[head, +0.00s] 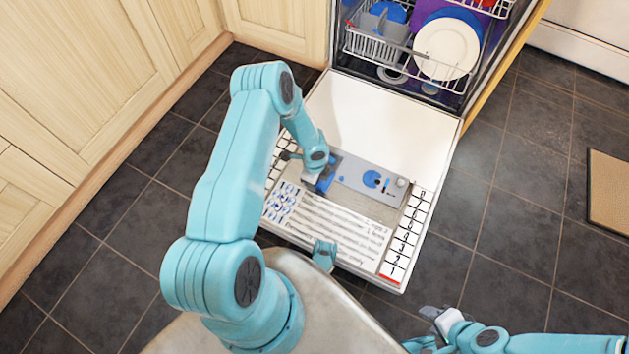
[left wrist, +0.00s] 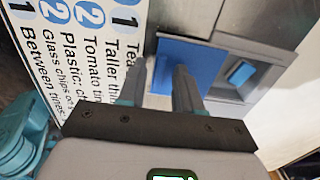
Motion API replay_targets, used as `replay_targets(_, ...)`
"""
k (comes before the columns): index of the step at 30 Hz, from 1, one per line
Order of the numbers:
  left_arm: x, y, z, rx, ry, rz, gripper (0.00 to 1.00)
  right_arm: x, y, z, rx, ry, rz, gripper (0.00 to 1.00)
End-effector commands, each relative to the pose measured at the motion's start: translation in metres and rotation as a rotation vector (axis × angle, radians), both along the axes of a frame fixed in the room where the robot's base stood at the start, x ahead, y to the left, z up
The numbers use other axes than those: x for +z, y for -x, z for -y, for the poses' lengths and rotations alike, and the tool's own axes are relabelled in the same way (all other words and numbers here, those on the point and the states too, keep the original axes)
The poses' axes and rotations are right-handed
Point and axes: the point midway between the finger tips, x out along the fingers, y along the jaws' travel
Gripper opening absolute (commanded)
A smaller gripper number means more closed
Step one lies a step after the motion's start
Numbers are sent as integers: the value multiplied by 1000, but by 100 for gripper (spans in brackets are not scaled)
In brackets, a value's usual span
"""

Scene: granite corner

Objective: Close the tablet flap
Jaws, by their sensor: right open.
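The dishwasher door lies open, with a grey dispenser panel (head: 350,185) set into its inner face. The tablet flap is blue; in the left wrist view the blue surface (left wrist: 200,62) lies just beyond my left fingers, beside a recess with a blue button (left wrist: 241,72). In the head view my left gripper (head: 318,180) is over the left end of the panel and covers much of that blue part. Its two fingers (left wrist: 160,75) are apart in the wrist view; touching cannot be told. My right gripper (head: 432,316) is open and empty, right of the door's near edge.
A rack (head: 375,48) with a white plate (head: 446,50) stands inside the dishwasher beyond the door. Wooden cabinets (head: 80,80) line the left. The dark tiled floor (head: 500,250) right of the door is clear up to a brown mat (head: 607,190).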

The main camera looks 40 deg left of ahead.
Motion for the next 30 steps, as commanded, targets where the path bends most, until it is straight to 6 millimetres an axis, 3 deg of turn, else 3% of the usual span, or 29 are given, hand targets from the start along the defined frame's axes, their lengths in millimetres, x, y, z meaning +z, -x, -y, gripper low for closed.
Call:
replay_targets(4, 0, 0, 0, 0, 0, 0, 31, 0, 0, 0, 0, 0, 1, 43)
replay_targets(7, 0, 0, 0, 0, 0, 0, 0, 0, 0, 0, 0, 0, 0, 43)
replay_targets(30, 1, 0, 0, 0, 0, 0, 0, 0, 0, 0, 0, 0, -1, 43)
